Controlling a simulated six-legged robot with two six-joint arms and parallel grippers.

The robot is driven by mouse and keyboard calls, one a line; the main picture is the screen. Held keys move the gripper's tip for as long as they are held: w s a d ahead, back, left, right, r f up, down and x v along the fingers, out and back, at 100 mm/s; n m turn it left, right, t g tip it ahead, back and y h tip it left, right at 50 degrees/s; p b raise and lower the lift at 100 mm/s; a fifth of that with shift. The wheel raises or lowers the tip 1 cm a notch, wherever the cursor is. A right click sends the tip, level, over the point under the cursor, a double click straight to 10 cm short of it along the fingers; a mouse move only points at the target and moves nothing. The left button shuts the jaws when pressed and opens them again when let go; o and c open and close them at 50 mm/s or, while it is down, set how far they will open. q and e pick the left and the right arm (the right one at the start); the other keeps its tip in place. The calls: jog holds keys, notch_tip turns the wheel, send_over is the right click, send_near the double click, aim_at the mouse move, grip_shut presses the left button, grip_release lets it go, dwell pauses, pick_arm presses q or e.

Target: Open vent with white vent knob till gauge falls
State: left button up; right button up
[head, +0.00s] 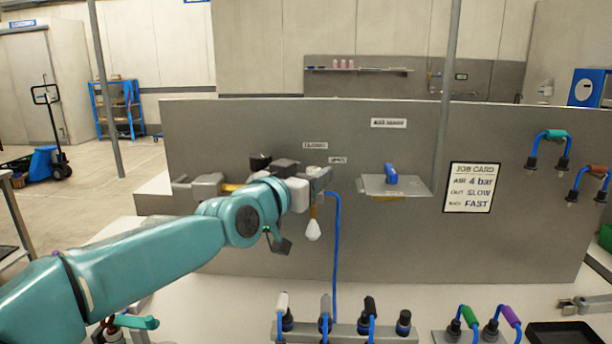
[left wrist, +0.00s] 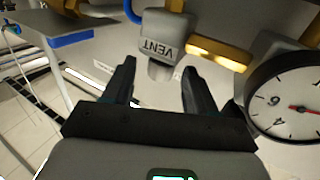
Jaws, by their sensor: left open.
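In the left wrist view my left gripper (left wrist: 158,72) is open, its two dark fingers apart. A pale block marked VENT (left wrist: 166,42), seen upside down, is just beyond the fingertips. A pale stub on it, perhaps the vent knob (left wrist: 158,70), shows in the gap between the fingers; I cannot tell whether they touch it. The gauge (left wrist: 292,100) has a white dial and a red needle, partly cut off at the right. In the head view my left wrist hides much of the pipework. A white drop-shaped part (head: 312,230) hangs there. My right gripper is not in view.
A blue hose (head: 336,260) hangs down. A rack of hose plugs (head: 345,332) stands in front. The white bench (head: 240,295) has bare room.

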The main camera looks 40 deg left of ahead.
pick_arm(q)
jog(key=s+d, duration=0.1)
jog(key=s, duration=1.5)
jog(key=shift+s+d, duration=0.2)
jog(key=shift+d, duration=0.1)
